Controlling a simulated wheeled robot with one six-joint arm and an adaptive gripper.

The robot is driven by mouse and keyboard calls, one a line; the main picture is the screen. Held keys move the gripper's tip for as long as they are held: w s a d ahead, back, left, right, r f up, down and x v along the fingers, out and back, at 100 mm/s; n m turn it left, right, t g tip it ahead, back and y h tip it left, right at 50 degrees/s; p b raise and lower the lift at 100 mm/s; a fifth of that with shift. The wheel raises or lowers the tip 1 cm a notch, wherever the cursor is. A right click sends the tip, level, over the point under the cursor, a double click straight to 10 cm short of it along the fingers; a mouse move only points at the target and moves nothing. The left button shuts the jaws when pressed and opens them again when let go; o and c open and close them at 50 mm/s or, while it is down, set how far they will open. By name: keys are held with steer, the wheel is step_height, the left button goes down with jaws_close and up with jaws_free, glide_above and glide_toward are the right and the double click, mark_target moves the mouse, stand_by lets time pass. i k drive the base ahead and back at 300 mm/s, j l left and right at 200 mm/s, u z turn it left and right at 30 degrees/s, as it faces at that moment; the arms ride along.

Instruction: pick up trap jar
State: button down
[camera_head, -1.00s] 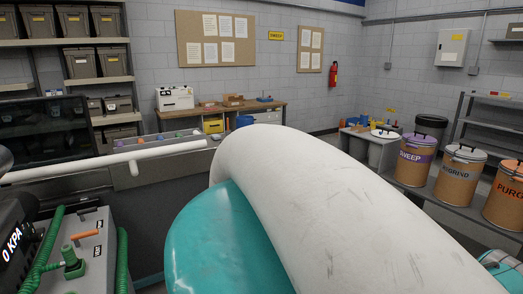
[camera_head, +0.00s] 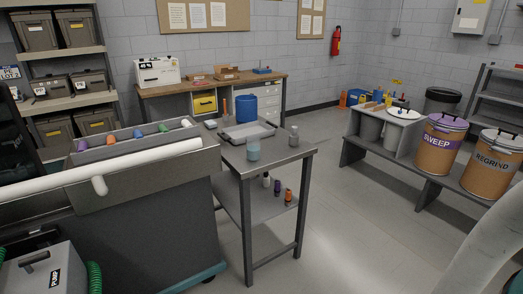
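Two jar-like items stand on the small steel table (camera_head: 275,158) in the middle of the head view. One is a pale blue-grey jar (camera_head: 253,150) near the table's front left. The other is a smaller grey jar (camera_head: 293,137) with a darker top, near the right edge. I cannot tell which is the trap jar. Both look upright and apart from each other. My gripper is out of view; only a white part of my arm shows at the lower right.
A shallow tray (camera_head: 247,133) and a blue container (camera_head: 246,107) are behind the jars. Small bottles (camera_head: 277,187) stand on the lower shelf. A grey machine with a white pipe (camera_head: 120,168) borders the table's left. Drums (camera_head: 440,145) stand on a right bench; the floor between is clear.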

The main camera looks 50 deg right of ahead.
mark_target(253, 142)
steer(key=z, duration=1.1)
steer(key=u, duration=2.7)
steer(key=z, duration=2.7)
steer(key=i+l+u, duration=0.25)
steer(key=i+l, duration=0.3)
